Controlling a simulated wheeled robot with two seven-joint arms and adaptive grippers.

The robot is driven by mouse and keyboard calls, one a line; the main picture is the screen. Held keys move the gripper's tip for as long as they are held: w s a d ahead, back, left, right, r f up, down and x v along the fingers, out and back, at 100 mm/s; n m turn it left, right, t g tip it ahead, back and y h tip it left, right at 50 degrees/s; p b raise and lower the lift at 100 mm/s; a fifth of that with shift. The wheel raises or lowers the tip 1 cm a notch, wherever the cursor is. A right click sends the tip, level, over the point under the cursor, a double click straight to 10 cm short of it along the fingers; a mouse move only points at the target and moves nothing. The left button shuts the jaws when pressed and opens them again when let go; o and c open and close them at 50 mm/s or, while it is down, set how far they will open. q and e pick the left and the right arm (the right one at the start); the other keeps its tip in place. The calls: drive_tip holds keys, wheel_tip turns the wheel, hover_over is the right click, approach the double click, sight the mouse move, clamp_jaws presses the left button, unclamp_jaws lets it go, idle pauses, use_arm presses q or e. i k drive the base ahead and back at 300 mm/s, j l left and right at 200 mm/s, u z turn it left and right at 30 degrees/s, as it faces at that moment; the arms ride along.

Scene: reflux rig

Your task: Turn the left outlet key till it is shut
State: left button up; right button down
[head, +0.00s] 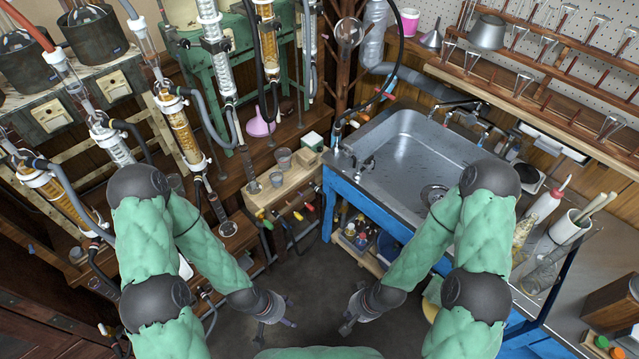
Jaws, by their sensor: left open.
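Several small outlet keys with coloured handles sit along the front of a low wooden bench left of the sink. My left gripper (291,312) is open and empty, over the floor in front of the bench, well apart from the keys. My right gripper (349,310) looks open and empty, over the floor in front of the blue sink cabinet.
A steel sink (405,150) in a blue frame stands right of the bench. Glass condensers with hoses (181,130) fill the left side. Small grey cups (283,157) stand on the bench. Dark tubes hang around the keys. A white squeeze bottle (546,204) stands at the right. The middle floor is clear.

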sight(104, 331)
drive_tip(key=j+u, duration=0.1)
drive_tip(key=u, duration=0.35)
drive_tip(key=j+u, duration=0.1)
drive_tip(key=u, duration=0.35)
drive_tip(key=j+u, duration=0.1)
drive_tip(key=u, duration=0.35)
drive_tip(key=i+j, duration=0.15)
drive_tip(key=j, duration=0.2)
drive_tip(key=i+j, duration=0.2)
drive_tip(key=j, duration=0.15)
drive_tip(key=i+j, duration=0.15)
drive_tip(key=j, duration=0.2)
drive_tip(key=i+j+u, duration=0.1)
drive_tip(key=j, duration=0.25)
drive_tip(key=i+j, duration=0.05)
drive_tip(key=i, duration=0.05)
